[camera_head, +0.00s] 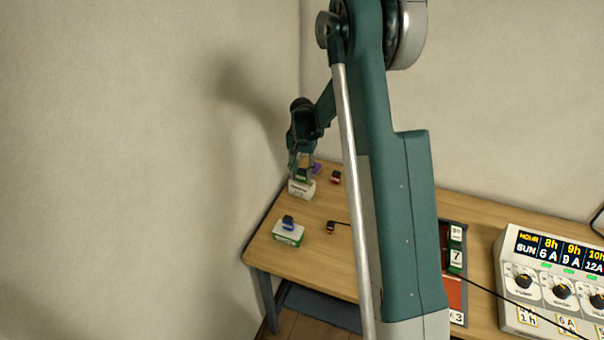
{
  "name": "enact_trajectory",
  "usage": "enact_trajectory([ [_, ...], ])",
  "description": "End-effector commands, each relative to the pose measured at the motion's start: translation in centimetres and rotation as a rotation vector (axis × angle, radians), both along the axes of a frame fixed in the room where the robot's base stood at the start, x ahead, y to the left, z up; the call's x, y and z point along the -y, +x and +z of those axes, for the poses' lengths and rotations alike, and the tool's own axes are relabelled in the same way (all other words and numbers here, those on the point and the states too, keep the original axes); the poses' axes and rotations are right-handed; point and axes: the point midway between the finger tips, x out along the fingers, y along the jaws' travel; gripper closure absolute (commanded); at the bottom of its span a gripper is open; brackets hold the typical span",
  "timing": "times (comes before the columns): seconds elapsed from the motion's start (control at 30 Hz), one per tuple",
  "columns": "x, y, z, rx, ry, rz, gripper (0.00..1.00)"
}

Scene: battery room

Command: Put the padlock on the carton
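My gripper (301,176) points down at the far left end of the table, just above or at a small white carton (300,190). A small green and brown item (303,174) shows between or behind its fingers. I cannot tell whether they grip it or whether it touches the carton. A second carton, white and green (288,236), lies nearer the front-left edge with a small blue item (288,222) on top. A small dark red item (336,177) and a purple item (317,168) are near my gripper. All are too small to tell which is the padlock.
The wooden table (311,246) ends at the left near the wall. A small black and orange item (331,227) with a dark cable lies mid-table. A white control panel with knobs (555,285) stands at right. My arm hides the table's middle.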

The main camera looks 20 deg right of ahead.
Motion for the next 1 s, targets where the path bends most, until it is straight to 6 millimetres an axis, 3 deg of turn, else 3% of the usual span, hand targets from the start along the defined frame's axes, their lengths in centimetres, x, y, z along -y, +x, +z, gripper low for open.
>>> enact_trajectory([
  [0.57, 0.0, 0.0, 0.5, 0.000, 0.000, 0.000, 0.61],
  [0.77, 0.0, 0.0, 2.1, 0.000, 0.000, 0.000, 0.61],
  [1.0, 0.0, 0.0, 5.6, 0.000, 0.000, 0.000, 0.61],
])
